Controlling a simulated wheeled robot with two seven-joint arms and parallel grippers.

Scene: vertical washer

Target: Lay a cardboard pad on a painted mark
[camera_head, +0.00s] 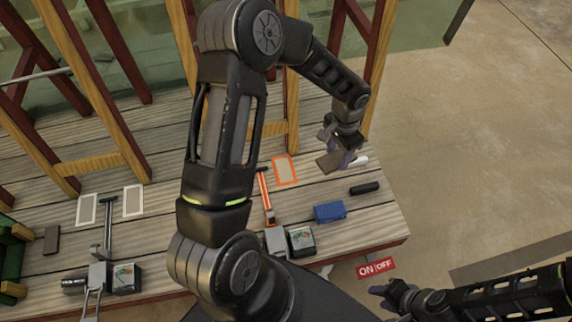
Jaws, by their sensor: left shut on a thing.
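My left gripper (343,152) is over the right part of the wooden deck. It is shut on a brown cardboard pad (328,163), which is tilted and partly hidden by the fingers. An orange-outlined painted mark (285,171) lies on the planks just left of the pad, and its middle looks bare. Two white-outlined marks (86,209) (133,201) are at the far left. Another dark brown pad (52,240) lies left of them. My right gripper (385,291) is low at the right, away from the deck; its jaw gap is unclear.
Near the orange mark are an orange-handled tool (266,200), a blue block (330,212), a black cylinder (364,188) and a white object (360,160). Wooden frame posts (291,105) stand behind. A red ON/OFF sign (376,267) is beyond the deck's front edge.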

